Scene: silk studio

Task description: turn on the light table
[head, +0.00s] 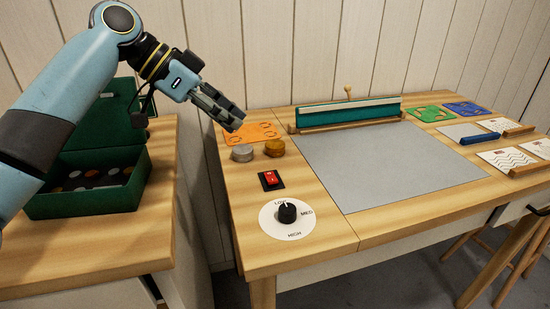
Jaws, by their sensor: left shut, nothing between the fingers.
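The light table (390,165) is a grey panel set into a wooden desk, and its surface looks unlit. My right gripper is not in view.
An open green box (90,205) with round pieces stands on the left table. Two small round tins (243,153) and an orange stencil (252,132) lie behind the switch. A blue-handled tool (480,138) lies at right.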

